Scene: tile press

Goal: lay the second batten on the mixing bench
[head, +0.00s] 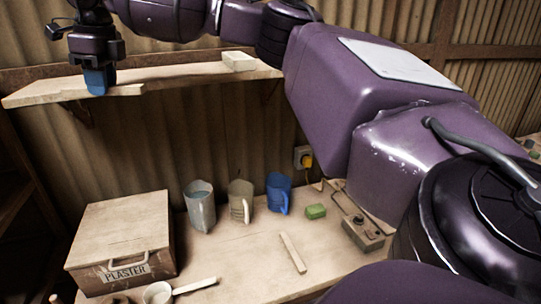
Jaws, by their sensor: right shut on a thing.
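A pale wooden batten (292,252) lies flat on the mixing bench (245,270), right of its middle. My right gripper (94,66) is at the upper left, over the left part of the wooden shelf. It points down and is shut on a small blue thing (96,83), whose lower end is at the shelf's front edge. The fingers hide its upper part, and I cannot tell what it is. I cannot make out a second batten with certainty. My left gripper is out of view.
The shelf (180,75) bears a pale block (238,61). The bench's middle is clear.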

